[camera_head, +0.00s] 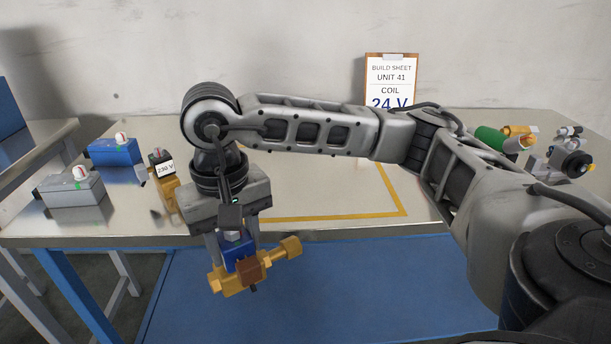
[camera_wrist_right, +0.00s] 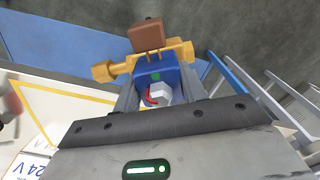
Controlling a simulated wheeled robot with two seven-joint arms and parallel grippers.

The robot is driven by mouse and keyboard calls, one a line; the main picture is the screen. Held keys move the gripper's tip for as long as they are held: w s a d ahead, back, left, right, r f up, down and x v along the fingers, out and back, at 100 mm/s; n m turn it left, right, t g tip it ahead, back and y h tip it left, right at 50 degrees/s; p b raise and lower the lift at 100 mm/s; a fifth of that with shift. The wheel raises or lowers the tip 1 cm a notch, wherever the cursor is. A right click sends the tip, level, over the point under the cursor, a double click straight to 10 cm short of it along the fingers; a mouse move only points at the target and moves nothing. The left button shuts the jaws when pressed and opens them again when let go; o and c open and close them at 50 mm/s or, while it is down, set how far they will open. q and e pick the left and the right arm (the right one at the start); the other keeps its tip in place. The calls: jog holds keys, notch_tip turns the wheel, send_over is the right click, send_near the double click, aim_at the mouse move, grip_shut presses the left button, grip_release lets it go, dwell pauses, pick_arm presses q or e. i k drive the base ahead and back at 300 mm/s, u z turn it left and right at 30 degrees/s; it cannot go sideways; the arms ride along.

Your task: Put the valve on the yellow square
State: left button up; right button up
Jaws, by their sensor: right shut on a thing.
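The valve has a brass body (camera_head: 225,281), a blue block on top and a brown block at its side. My right gripper (camera_head: 233,247) is shut on the valve by its blue part and holds it hanging in front of the table's near edge, over the blue floor. In the right wrist view, the valve's blue block (camera_wrist_right: 172,77) sits between the two fingers. The yellow square (camera_head: 330,216) is an outline on the table, behind and right of the held valve; my right arm hides part of it. My left gripper is not in view.
On the table's left are a grey block (camera_head: 70,191), a blue block (camera_head: 115,153) and a brass piece tagged 230 V (camera_head: 163,168). A build sheet (camera_head: 391,78) reading COIL 24 V stands at the back. A green cylinder (camera_head: 490,138) and other parts lie at the right.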

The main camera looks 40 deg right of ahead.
aim_at(308, 188)
jog(key=u, duration=2)
jog(key=k, duration=1.25)
jog(key=z, duration=1.7)
jog(key=i, duration=1)
